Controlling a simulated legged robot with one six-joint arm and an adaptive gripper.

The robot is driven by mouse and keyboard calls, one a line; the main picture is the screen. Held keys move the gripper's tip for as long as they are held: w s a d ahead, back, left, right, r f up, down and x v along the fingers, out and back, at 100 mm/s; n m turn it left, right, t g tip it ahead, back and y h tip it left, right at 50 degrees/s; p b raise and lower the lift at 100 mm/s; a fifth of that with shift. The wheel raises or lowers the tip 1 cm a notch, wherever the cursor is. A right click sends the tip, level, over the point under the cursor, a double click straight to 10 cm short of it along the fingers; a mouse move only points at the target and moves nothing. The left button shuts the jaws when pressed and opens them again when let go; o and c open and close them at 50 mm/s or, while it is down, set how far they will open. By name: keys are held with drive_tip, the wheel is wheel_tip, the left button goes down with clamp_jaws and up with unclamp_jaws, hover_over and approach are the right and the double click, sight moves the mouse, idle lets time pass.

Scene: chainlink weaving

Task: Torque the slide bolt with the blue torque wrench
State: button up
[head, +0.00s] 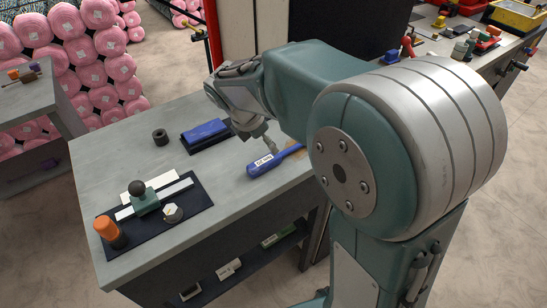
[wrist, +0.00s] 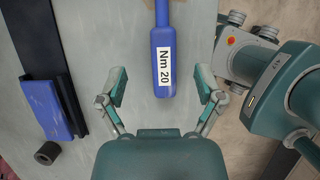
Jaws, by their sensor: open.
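The blue torque wrench (head: 272,162) lies on the grey workbench, its handle bearing a white "Nm 20" label; in the wrist view its handle (wrist: 164,85) points down the picture. My gripper (wrist: 161,88) is open, one finger on each side of the handle's end, with visible gaps. In the head view my gripper (head: 268,143) is just above the wrench. A green slide block (head: 146,202) with a dark ball knob sits on a pale rail. A pale hexagonal piece (head: 173,212) is beside it; I cannot tell whether this is the slide bolt. The wrench's far end is cut off in the wrist view.
The rail lies on a dark mat (head: 190,219) with an orange-topped dark cylinder (head: 108,230). A blue block (head: 206,130) on a dark holder and a black ring (head: 160,137) stand behind the wrench. Bare bench (head: 120,165) lies left. Another bench stands at the back right.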

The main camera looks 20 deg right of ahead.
sight(272, 155)
drive_tip(key=x, duration=0.2)
drive_tip(key=shift+a+f, duration=0.1)
drive_tip(key=shift+f, duration=0.2)
drive_tip(key=x, duration=0.4)
drive_tip(key=shift+s+f, duration=0.1)
drive_tip(key=shift+f, duration=0.15)
clamp_jaws()
